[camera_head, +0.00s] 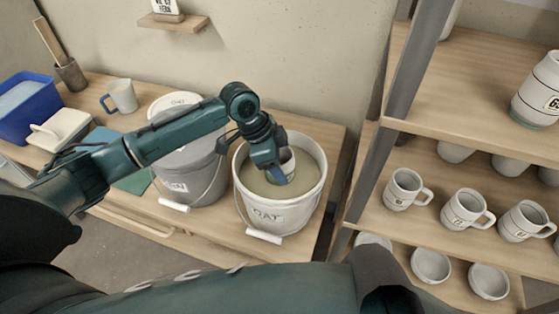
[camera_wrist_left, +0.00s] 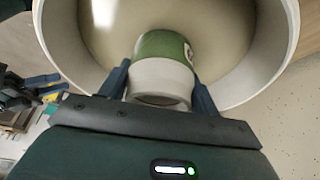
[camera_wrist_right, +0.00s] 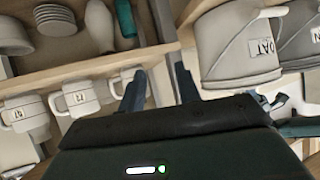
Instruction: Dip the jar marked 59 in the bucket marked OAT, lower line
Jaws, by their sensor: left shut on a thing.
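The OAT bucket (camera_head: 299,213) is white and stands on the wooden bench with pale beige glaze (camera_head: 309,168) inside. My left gripper (camera_head: 274,174) is over the bucket's mouth, pointing down, shut on a jar (camera_head: 288,160). In the left wrist view the jar (camera_wrist_left: 160,75) is between the fingers, its near part pale and its far part green, with a partly seen round label I cannot read. The jar is inside the bucket's rim; whether it touches the glaze I cannot tell. My right gripper (camera_wrist_right: 160,88) is open and empty, near the shelves and the OAT bucket (camera_wrist_right: 230,65).
A mug (camera_head: 122,97), a blue tub (camera_head: 22,110) and a white container (camera_head: 60,132) are further left. Shelves with mugs (camera_head: 465,208), bowls and a banded jar (camera_head: 540,95) stand right.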

